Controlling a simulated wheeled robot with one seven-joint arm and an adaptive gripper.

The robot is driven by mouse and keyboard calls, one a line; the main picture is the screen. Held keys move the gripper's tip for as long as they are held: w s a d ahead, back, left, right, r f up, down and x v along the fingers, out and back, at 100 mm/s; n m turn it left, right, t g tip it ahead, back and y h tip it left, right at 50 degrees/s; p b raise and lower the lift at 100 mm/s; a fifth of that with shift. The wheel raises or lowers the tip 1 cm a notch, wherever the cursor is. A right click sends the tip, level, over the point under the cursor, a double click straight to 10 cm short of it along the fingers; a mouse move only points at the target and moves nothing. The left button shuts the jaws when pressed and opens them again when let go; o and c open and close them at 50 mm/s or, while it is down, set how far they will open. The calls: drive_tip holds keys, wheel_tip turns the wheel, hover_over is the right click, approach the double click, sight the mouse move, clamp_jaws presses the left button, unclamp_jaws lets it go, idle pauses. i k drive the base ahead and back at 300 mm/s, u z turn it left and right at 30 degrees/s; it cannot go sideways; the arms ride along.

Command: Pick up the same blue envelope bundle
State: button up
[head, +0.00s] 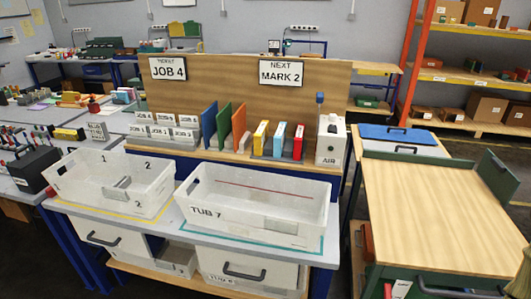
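No bundle stands out clearly as blue envelopes. A row of small upright bundles in yellow, blue and red (279,141) stands in a grey holder on the bench shelf, in front of the wooden back board. They are too small to tell whether one is the blue envelope bundle. My gripper is not in view.
A white tub marked TUB 7 (258,205) and another white tub (112,185) stand on the bench front. A wooden-topped green cart (435,215) is at right, with a blue lidded case (397,134) behind. A white AIR box (331,139) stands right of the bundles.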

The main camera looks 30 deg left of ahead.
sight(280, 138)
drive_tip(key=k, duration=0.35)
drive_tip(key=u, duration=0.7)
